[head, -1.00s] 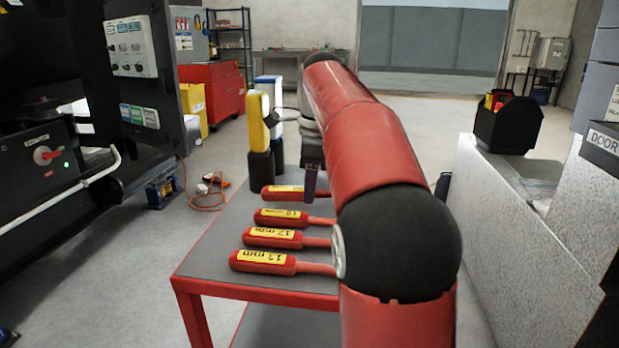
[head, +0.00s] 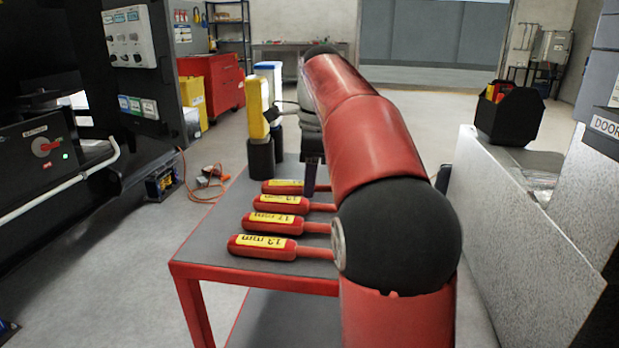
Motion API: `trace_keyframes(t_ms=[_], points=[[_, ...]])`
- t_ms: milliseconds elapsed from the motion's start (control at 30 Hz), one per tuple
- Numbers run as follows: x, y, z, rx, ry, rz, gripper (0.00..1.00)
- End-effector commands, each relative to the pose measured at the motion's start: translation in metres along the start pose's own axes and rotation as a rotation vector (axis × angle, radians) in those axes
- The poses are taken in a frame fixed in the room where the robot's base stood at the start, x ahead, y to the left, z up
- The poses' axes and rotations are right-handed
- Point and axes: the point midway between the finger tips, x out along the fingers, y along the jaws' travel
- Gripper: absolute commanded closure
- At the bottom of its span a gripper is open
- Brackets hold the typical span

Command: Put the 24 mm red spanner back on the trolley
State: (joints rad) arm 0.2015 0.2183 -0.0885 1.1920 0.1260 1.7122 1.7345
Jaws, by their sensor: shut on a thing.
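The red trolley (head: 215,269) with a grey top stands in front of me. Three red spanners with yellow labels lie side by side on it: the 13 mm (head: 262,247), the 17 mm (head: 272,223) and one behind it (head: 280,204). A fourth red spanner (head: 284,187), the farthest, is at my gripper (head: 310,176); its label is too small to read, and I take it as the 24 mm one. My gripper is shut on it, mostly hidden behind my arm. The spanner's far end is hidden. It is at or just above the top; I cannot tell contact.
A yellow-and-black meter (head: 258,115) and a blue-and-white item (head: 270,85) stand at the trolley's back. A black tool tote (head: 508,118) sits on the grey surface at right. Dark genset panels (head: 40,150) are at left.

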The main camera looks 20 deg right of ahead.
Motion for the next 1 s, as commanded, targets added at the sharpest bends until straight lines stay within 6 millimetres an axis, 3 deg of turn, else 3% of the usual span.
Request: trace_keyframes(t_ms=[300, 333, 533, 767, 1000], points=[[0.006, 0.000, -0.001, 0.000, 0.000, -0.002, 1.00], [0.006, 0.000, -0.001, 0.000, -0.001, -0.002, 0.72], [0.006, 0.000, -0.001, 0.000, 0.000, -0.001, 0.48], [0.006, 0.000, -0.001, 0.000, 0.000, 0.001, 0.48], [-0.010, 0.000, 0.001, 0.000, 0.000, 0.000, 0.48]])
